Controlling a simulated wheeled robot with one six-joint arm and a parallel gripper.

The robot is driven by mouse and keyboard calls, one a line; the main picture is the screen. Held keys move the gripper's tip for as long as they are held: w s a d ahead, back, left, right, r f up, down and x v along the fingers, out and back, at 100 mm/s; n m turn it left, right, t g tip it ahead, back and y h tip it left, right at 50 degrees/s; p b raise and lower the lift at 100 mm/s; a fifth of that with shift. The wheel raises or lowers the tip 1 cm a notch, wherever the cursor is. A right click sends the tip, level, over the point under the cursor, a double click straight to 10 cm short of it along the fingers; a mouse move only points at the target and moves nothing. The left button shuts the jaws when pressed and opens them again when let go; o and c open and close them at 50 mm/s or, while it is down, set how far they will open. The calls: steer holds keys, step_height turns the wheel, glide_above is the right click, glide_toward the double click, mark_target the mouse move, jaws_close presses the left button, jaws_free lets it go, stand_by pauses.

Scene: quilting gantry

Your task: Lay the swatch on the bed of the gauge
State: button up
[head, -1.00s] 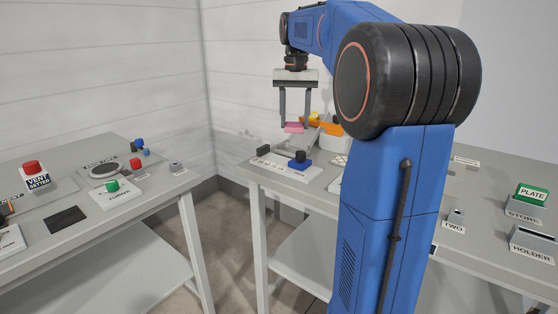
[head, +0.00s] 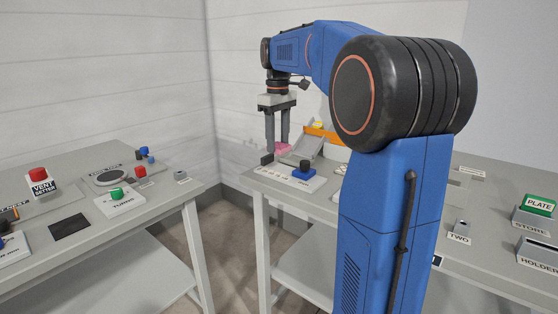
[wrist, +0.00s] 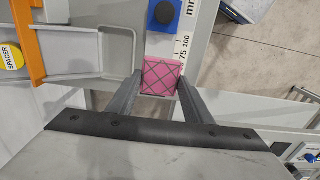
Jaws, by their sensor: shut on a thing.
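The pink swatch (wrist: 161,77), marked with dark crossing lines, is between the fingertips of my gripper (wrist: 158,92) in the wrist view. My gripper is shut on it. In the head view the swatch (head: 282,149) shows as a small pink patch at the fingertips of my gripper (head: 275,155), low over the far left end of the right-hand table. The gauge (head: 295,174) has a pale bed with a scale and a blue block with a dark knob. In the wrist view the gauge's scale (wrist: 184,50) runs just beyond the swatch. I cannot tell whether the swatch touches the bed.
The left table (head: 85,245) carries buttons and a dark pad. A floor gap separates the tables.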

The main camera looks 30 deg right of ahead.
mark_target(278, 168)
steer(key=shift+f, duration=2.95)
steer(key=o, duration=1)
steer(key=shift+f, duration=0.1)
step_height(278, 168, up, 12)
steer(key=shift+r, duration=0.1)
steer(key=shift+a, duration=0.1)
